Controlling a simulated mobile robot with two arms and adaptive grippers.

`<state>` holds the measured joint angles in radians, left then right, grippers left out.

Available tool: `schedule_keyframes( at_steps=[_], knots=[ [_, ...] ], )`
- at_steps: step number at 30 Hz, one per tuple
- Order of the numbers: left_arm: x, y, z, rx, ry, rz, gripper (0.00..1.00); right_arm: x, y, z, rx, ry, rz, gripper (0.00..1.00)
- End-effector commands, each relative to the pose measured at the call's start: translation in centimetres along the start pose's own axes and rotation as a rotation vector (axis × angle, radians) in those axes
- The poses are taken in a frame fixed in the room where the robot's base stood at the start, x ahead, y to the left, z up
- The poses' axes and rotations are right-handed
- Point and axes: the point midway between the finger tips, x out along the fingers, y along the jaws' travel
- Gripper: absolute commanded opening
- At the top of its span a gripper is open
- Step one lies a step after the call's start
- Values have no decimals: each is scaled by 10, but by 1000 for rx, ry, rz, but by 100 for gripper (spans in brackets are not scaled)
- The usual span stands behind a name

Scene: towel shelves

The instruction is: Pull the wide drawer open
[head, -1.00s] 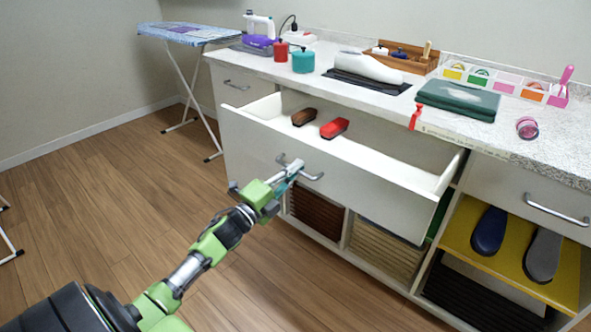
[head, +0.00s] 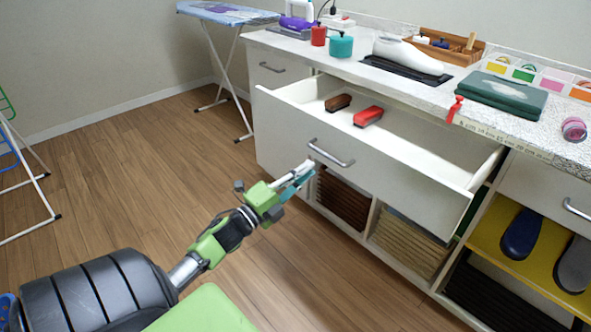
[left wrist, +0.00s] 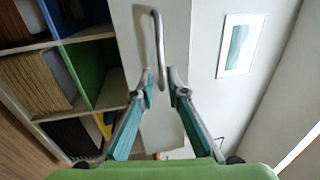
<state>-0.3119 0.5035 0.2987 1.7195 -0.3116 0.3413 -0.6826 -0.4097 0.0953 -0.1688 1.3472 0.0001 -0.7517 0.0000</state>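The wide white drawer (head: 385,165) stands pulled out from the counter, its inside showing. A brown brush (head: 338,103) and a red brush (head: 368,116) lie in it. Its metal bar handle (head: 331,153) is on the front panel and also shows in the left wrist view (left wrist: 158,45). My left gripper (head: 309,171) is just below and left of the handle in the head view, apart from it. My right gripper is not in view.
Shelves with baskets (head: 405,240) and slippers (head: 520,235) lie under the drawer. The countertop (head: 400,92) holds an iron, canisters and folded cloth. An ironing board (head: 228,14) stands at the back.

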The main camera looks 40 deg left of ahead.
Motion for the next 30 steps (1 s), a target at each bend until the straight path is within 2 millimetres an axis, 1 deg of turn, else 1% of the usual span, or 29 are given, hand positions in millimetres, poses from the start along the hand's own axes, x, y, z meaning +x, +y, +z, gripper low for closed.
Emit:
schedule_keyframes(
  at_steps=[1, 3, 6, 9, 27, 30],
  knots=[
    [-11, 1, 0, -1, -1, 3, 14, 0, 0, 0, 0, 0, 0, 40],
    [-21, 1, 0, -2, -1, 2, 14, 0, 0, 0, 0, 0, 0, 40],
    [-31, 0, 0, -1, 0, 1, 14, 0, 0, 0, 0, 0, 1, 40],
    [-37, 0, 0, -1, 0, 0, 14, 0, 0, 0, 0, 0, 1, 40],
    [-38, 0, 0, -2, -1, 0, 14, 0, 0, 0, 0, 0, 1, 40],
    [-38, 5, -2, -32, -21, 18, 14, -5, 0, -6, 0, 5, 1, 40]
  ],
)
